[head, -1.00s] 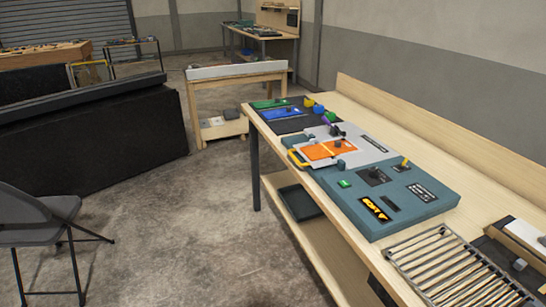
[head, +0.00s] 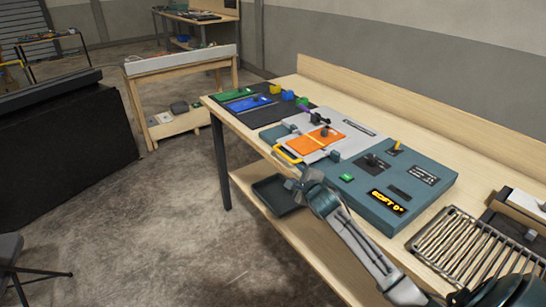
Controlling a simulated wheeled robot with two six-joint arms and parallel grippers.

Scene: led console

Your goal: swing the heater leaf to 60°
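The heater leaf appears to be the light grey plate with an orange pad (head: 317,141), lying about flat on the left part of the teal console (head: 402,213). A yellow handle (head: 287,156) sits at its front left edge. The console's amber display (head: 388,202) is lit; its text is too small to read surely. My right gripper (head: 303,180) is just in front of the console's front edge, near the handle and apart from it. Its finger opening is too small to judge. My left gripper is not in view.
Green and blue panels (head: 248,103) and several small coloured blocks stand at the table's far end. A metal rack (head: 465,245) lies at the right of the console. A dark tray (head: 275,195) is on the shelf below. The wooden table (head: 330,104) is bare behind the console.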

